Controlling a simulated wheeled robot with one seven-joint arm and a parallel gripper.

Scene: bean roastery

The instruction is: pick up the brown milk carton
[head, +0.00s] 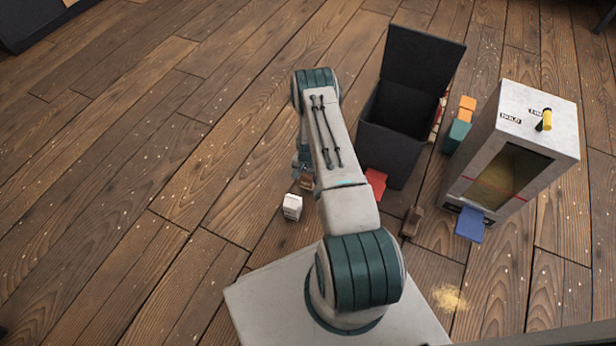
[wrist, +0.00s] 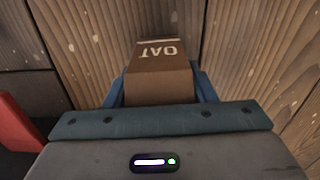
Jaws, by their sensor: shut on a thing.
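The brown milk carton (wrist: 160,80), marked "OAT", sits between the two blue fingers of my gripper (wrist: 156,88) in the wrist view. The fingers are shut on it, one on each side. In the head view a small part of the brown carton (head: 307,182) shows beside my arm, low over the wooden floor. My arm hides much of the gripper (head: 303,172) there. I cannot tell whether the carton touches the floor.
A white carton (head: 292,207) stands on the floor close by. A black bin (head: 393,145) with an open lid and red pedal (head: 376,183) is to the right. Beyond it stands a grey dispenser (head: 540,125) with a blue tray (head: 470,224). The floor at left is clear.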

